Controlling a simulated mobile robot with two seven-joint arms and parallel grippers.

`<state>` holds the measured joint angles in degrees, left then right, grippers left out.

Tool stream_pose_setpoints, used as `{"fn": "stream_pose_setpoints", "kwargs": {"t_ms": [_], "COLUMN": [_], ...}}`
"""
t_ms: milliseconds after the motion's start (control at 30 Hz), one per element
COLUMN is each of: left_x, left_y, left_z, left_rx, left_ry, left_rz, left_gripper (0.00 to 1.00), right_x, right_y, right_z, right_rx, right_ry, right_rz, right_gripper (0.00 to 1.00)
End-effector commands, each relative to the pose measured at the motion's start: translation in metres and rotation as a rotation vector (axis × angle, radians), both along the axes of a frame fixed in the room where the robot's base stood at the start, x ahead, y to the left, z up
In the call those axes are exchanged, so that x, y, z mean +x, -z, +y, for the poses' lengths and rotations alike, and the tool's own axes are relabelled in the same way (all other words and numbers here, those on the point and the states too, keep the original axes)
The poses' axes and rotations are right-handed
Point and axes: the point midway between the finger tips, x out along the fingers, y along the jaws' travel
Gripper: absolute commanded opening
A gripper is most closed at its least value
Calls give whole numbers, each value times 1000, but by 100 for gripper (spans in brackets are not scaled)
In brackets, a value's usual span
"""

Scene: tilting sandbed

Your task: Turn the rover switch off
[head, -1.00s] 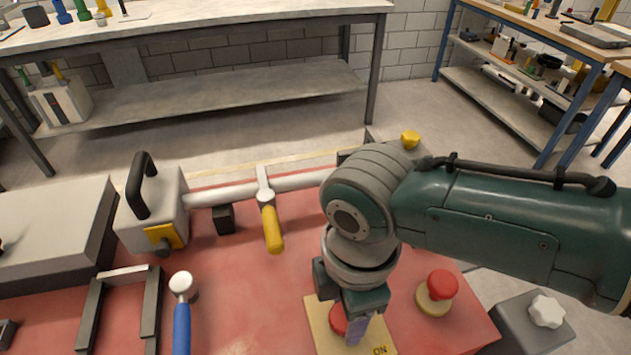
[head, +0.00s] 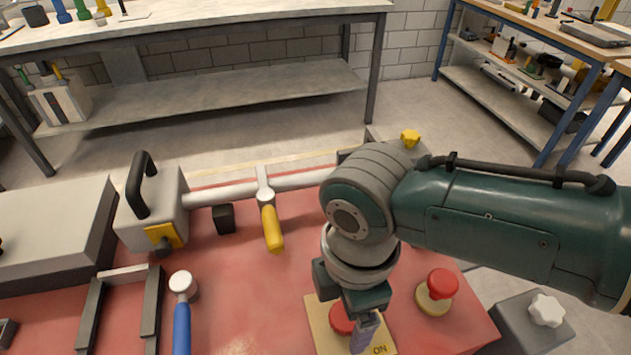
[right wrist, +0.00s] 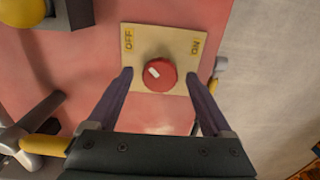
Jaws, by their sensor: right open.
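The rover switch is a round red knob (right wrist: 159,74) on a pale yellow plate (right wrist: 174,32). The plate is marked OFF at its left corner and ON at its right in the right wrist view. A white mark on the knob lies left of its centre, on the OFF side. My right gripper (right wrist: 160,75) is open, its two fingers on either side of the knob; I cannot tell whether they touch it. In the head view the knob (head: 341,318) is partly hidden by my right gripper (head: 352,335), which points down over the plate. My left gripper is out of view.
A red push button (head: 442,283) stands on the red bed just right of the plate. A yellow-handled lever (head: 271,228) and a blue-handled lever (head: 181,325) are to the left. A grey box with a white knob (head: 546,309) is at the right.

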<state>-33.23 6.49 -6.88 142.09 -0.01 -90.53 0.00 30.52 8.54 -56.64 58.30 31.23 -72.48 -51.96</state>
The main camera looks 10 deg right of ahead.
Motion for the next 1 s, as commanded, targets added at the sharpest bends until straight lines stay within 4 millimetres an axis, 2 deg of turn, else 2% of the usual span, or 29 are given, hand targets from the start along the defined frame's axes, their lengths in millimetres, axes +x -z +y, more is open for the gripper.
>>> {"fn": "stream_pose_setpoints", "kwargs": {"t_ms": [167, 267, 500, 700, 833, 1000], "left_x": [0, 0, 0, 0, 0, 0], "left_y": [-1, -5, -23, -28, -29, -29], "left_z": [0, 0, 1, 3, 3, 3], "left_rx": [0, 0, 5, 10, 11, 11], "left_ry": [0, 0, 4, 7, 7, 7], "left_rz": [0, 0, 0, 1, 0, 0], "left_gripper": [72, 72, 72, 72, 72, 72], "right_x": [0, 1, 1, 1, 0, 0], "right_y": [-1, -10, -58, -89, -98, -100], "right_z": [0, 0, 0, 0, 0, 0], "right_rx": [0, 1, 2, 1, 1, 0], "right_ry": [1, 1, -2, 0, 0, 1], "right_rz": [0, -1, -3, -3, -1, 1], "right_gripper": [84, 84, 84, 84, 84, 84]}}
